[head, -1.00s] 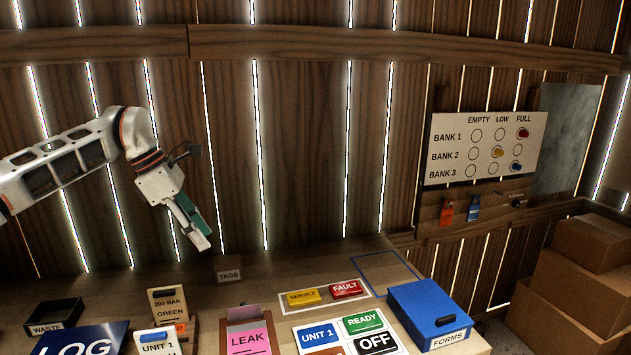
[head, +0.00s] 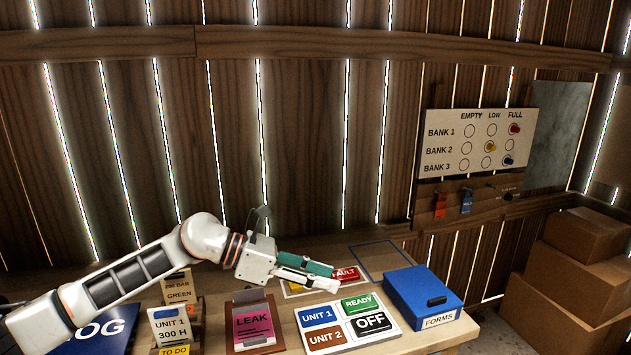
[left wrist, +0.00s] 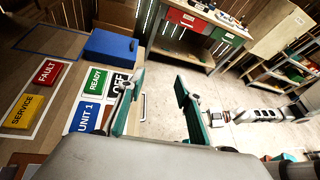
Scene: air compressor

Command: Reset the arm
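My left gripper (head: 336,279) reaches in from the left in the head view, above the workbench (head: 380,340). It covers part of the yellow SERVICE and red FAULT tags in that view. In the left wrist view its two teal fingers (left wrist: 160,80) stand apart with nothing between them, so it is open and empty. A white and black arm, which looks like my right one, lies at the right of the left wrist view; its gripper's state is too small to tell.
The bench holds the blue FORMS box (head: 425,295), a board of UNIT, READY and OFF tags (head: 347,325), a pink LEAK clipboard (head: 255,325) and a UNIT 1 card stand (head: 170,325). A bank board (head: 478,143) hangs on the wall. Cardboard boxes (head: 570,270) stand right.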

